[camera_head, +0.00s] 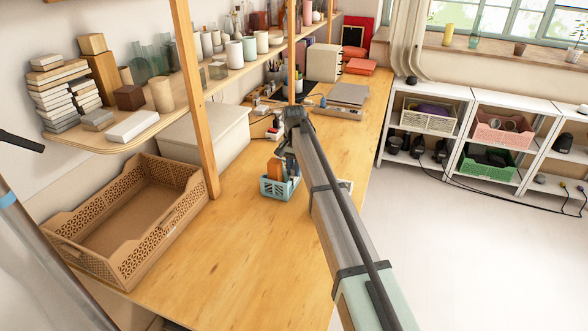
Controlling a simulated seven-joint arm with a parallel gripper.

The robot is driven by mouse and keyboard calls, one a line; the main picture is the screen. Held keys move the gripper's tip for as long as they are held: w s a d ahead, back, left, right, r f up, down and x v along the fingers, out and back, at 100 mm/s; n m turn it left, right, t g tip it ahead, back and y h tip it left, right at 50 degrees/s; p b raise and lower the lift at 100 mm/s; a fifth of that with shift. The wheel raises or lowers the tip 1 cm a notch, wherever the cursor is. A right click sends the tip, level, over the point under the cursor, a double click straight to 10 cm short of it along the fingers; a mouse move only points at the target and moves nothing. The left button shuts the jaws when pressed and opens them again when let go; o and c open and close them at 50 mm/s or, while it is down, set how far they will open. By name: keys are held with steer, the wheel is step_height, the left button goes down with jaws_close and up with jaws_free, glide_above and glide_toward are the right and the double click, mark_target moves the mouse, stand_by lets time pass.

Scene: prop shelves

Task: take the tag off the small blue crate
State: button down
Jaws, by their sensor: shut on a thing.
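The small blue crate (275,188) stands on the wooden table, near the middle of the head view. It is light blue with openings in its walls, and an orange-brown thing (273,167) and darker items stand up in it. My gripper (291,167) points down at the crate's right side, close against it or its contents. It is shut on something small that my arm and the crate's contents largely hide. I cannot make out the tag clearly.
A large brown basket (125,238) stands empty on the table at the left. A white box (205,135) is behind it. A wooden post (195,95) rises left of the crate. The table's front is clear. Small items and grey boards (348,94) lie farther back.

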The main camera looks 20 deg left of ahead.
steer(key=shift+r, duration=0.15)
steer(key=shift+r, duration=1.25)
steer(key=shift+r, duration=0.1)
steer(key=shift+r, duration=1.2)
steer(key=shift+r, duration=0.1)
steer(key=shift+r, duration=1.9)
